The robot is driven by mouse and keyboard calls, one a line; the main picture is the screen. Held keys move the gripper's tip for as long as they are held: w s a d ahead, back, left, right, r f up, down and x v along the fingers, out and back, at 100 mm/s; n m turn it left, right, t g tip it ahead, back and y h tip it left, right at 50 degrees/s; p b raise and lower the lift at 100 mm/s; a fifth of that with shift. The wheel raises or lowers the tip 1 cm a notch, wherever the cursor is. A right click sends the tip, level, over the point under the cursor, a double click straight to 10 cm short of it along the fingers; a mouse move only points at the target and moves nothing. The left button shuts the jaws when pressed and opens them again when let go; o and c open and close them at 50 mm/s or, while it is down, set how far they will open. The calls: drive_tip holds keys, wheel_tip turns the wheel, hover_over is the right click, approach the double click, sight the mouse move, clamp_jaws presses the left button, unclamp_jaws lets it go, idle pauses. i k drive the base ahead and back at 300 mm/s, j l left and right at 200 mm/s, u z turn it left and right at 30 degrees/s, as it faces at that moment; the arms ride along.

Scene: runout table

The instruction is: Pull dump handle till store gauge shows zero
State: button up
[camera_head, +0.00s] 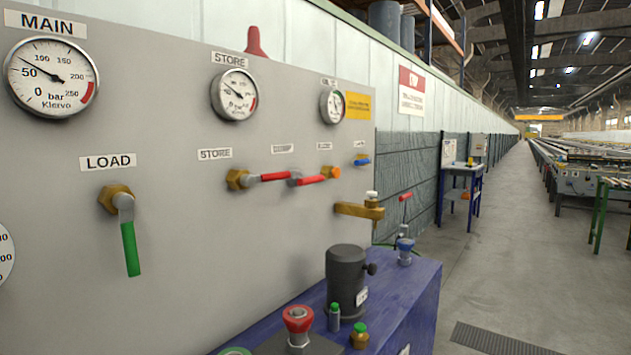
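The store gauge (234,94) is a round white dial under the STORE label on the grey panel; its needle is too small to read surely. Below it, a red handle (275,176) on a brass valve lies about level under another STORE label. Just right of it, a second red handle (312,181) lies about level below a small label that seems to read DUMP. The two handles nearly overlap in this view. My gripper is not in view.
The MAIN gauge (51,77) and green LOAD handle (131,248), hanging down, are at left. A brass tap (360,209) juts from the panel's right part. Below, a blue bench (403,305) carries a dark cylinder (346,283) and a red knob (298,319).

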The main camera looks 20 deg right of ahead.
sight(302, 180)
drive_tip(key=i+l+u, duration=0.45)
drive_tip(key=l, duration=0.15)
drive_tip(key=l+u, duration=0.25)
drive_tip(key=i+l+u, duration=0.2)
drive_tip(key=l, duration=0.25)
drive_tip(key=l+u, duration=0.25)
drive_tip(key=l, duration=0.1)
